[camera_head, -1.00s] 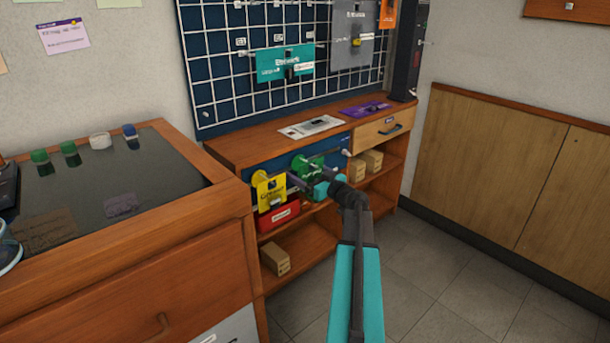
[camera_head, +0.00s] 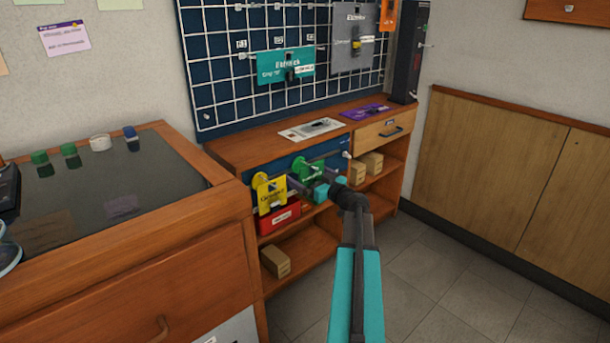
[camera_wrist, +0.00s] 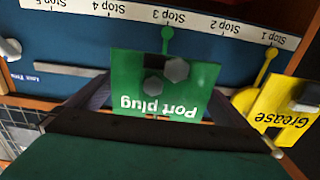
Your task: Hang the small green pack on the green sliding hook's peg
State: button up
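The small green pack, lettered "Port plug" (camera_wrist: 135,75), faces the wrist camera upside down, with a grey hexagonal piece on it. It also shows small in the head view (camera_head: 312,173). The green sliding hook (camera_wrist: 167,36) shows its round knob and stem above the pack, by the "Stop 3" label; its peg is hidden or hard to make out. The pack is directly in front of this hook and looks to be at its peg; whether it hangs there I cannot tell. My gripper (camera_wrist: 160,100) is open, its fingers wide apart on either side of the pack.
A yellow "Grease" pack (camera_wrist: 277,108) hangs at a yellow hook close beside my gripper. The blue rail panel (camera_wrist: 70,45) is just behind. A red bin (camera_head: 279,216) and a wooden shelf lie below. The bench top (camera_head: 255,146) is above.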

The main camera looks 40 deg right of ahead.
jog(key=shift+s, duration=0.1)
jog(key=s+a+p, duration=0.1)
jog(key=s, duration=1.2)
jog(key=shift+s, duration=0.3)
dwell(0.3)
